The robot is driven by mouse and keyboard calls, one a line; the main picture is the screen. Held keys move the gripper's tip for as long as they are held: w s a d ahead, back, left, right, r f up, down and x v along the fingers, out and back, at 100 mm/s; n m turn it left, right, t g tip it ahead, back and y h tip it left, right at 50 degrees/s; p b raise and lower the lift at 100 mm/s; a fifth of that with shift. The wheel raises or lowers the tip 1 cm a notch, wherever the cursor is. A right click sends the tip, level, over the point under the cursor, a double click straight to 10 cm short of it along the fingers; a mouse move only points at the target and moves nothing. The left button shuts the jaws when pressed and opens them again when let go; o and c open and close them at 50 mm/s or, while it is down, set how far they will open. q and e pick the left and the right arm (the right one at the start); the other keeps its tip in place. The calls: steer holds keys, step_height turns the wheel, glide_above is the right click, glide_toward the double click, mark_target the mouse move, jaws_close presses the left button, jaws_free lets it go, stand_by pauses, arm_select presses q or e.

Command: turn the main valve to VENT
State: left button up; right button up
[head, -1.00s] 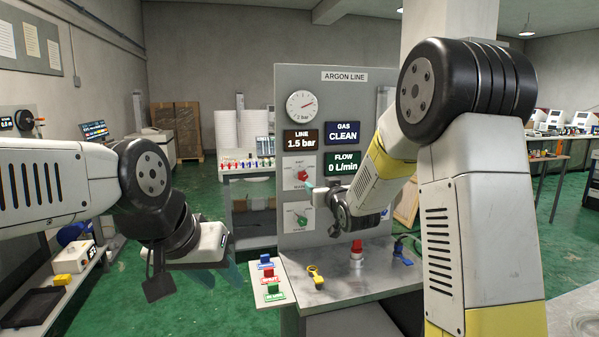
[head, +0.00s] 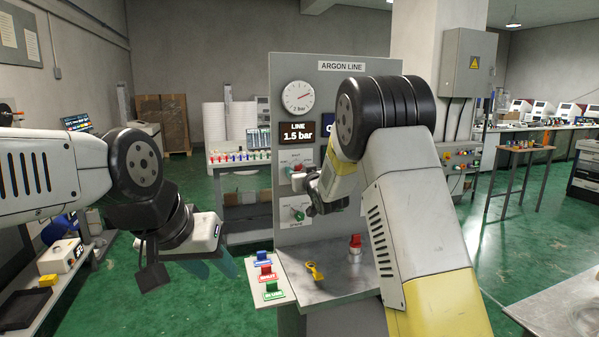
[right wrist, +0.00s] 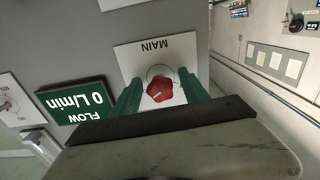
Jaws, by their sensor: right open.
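The main valve is a red knob (right wrist: 160,89) on a white plate marked MAIN (right wrist: 155,53), seen upside down in the right wrist view. My right gripper (right wrist: 162,98) is open, with one teal finger on each side of the knob; I cannot tell whether they touch it. In the head view the right gripper (head: 305,183) is close to the panel (head: 320,75) and partly covers the valve plate (head: 291,160). The knob's setting and VENT mark are not readable. My left gripper (head: 210,266) is open and empty, left of the bench.
A green-knobbed valve (head: 298,214) sits below the main valve. The gauge (head: 298,97) and LINE display (head: 297,134) are above.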

jaws_close()
